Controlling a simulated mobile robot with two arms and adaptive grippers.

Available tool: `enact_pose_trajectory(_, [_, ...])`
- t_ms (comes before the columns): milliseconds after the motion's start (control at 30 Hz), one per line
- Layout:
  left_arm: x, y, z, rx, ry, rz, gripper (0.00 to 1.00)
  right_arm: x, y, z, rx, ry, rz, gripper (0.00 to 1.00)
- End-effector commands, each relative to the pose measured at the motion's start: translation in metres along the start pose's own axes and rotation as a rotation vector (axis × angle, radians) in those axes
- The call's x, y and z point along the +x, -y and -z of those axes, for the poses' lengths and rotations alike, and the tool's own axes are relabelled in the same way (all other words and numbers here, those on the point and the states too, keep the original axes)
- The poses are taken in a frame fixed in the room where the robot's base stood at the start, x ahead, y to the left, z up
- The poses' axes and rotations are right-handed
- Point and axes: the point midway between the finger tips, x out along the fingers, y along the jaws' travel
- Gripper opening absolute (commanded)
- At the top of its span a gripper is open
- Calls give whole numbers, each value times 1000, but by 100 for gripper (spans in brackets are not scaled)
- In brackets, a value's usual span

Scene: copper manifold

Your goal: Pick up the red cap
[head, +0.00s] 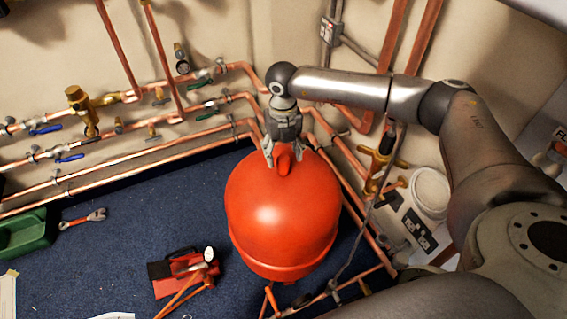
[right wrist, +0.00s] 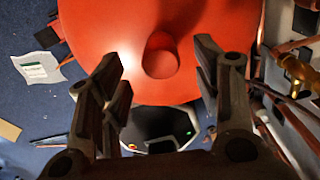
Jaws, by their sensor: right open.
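The red cap (head: 284,166) is a short round knob on top of the large red tank (head: 280,225). In the right wrist view the cap (right wrist: 161,55) stands up from the red tank top (right wrist: 95,30). My right gripper (head: 284,154) reaches down from above, over the tank top. Its fingers are apart, one on each side of the cap. In the right wrist view the right gripper (right wrist: 160,66) is open, with a gap between each finger and the cap. My left gripper is not in view.
Copper pipes with valves (head: 85,110) run along the walls behind the tank. A red pump with a gauge (head: 190,268), a wrench (head: 83,218) and a green case (head: 25,232) lie on the blue floor. A white bucket (head: 430,190) stands at right.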

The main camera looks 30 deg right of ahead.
Motion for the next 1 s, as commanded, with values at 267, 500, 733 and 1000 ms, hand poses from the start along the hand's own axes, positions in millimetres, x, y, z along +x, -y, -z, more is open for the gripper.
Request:
enact_pose_trajectory(267, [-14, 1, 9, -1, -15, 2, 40, 28, 1, -1, -1, 1, 0, 59])
enact_pose_trajectory(500, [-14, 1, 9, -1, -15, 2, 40, 28, 1, -1, -1, 1, 0, 53])
enact_pose_trajectory(733, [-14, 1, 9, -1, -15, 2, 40, 28, 1, -1, -1, 0, -1, 24])
enact_pose_trajectory(1000, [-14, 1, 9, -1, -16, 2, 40, 28, 1, -1, 0, 1, -1, 15])
